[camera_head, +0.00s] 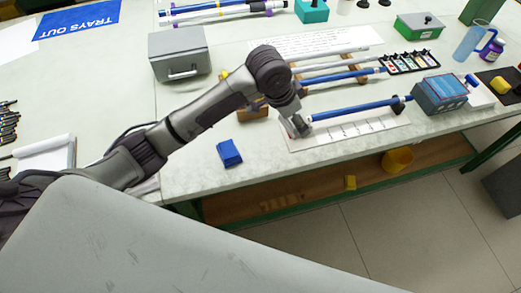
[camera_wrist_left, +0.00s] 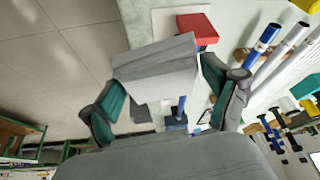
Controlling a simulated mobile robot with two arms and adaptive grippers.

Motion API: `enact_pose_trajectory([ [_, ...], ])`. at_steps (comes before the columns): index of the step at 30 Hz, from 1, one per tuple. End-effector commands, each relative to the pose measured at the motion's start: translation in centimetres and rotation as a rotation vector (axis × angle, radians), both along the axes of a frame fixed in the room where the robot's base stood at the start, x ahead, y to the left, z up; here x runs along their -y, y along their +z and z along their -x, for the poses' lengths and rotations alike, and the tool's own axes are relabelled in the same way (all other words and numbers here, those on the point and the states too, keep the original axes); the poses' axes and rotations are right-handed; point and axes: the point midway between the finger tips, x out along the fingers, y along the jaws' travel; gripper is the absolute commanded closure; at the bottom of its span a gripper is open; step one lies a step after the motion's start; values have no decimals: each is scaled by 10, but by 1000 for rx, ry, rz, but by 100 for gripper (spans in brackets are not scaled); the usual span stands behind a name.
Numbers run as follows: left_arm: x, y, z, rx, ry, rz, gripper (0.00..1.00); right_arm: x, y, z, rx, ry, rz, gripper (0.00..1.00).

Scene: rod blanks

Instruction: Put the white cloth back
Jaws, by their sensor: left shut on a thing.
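In the left wrist view, a pale grey-white block with fine layered edges, which looks like the folded white cloth (camera_wrist_left: 155,70), sits between the teal-padded fingers of my left gripper (camera_wrist_left: 165,95). The gripper is shut on it. In the head view, my left gripper (camera_head: 299,126) is low over the front part of the table, at the left end of a blue rod (camera_head: 355,109). The cloth cannot be made out there. My right gripper is in neither view.
A white sheet (camera_head: 335,136) lies under the rod, with a blue instrument box (camera_head: 440,94) at its right. A blue block (camera_head: 229,152) stands near the front edge. A grey box (camera_head: 180,53) stands behind the arm.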

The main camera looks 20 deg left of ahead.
Motion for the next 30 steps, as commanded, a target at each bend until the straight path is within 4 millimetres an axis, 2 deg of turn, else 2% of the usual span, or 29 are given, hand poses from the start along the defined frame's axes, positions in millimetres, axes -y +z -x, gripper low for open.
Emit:
enact_pose_trajectory([
  [1, 13, -12, -5, -4, -68, 2, 41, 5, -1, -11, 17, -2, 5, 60],
  [4, 27, -26, -12, 0, -168, 1, 41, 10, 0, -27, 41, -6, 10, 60],
  [8, 26, -37, -12, -1, -221, -3, 40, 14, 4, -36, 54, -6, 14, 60],
  [14, -14, -60, 1, -3, -222, -6, 40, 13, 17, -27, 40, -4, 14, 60],
  [18, -44, -79, 11, -3, -221, -5, 41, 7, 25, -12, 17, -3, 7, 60],
  [21, -61, -91, 17, -2, -222, -5, 41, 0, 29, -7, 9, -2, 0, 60],
  [25, -74, -100, 20, 1, -223, -3, 41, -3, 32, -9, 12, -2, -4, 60],
  [30, -78, -113, 22, -1, -223, -3, 41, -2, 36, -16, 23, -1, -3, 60],
])
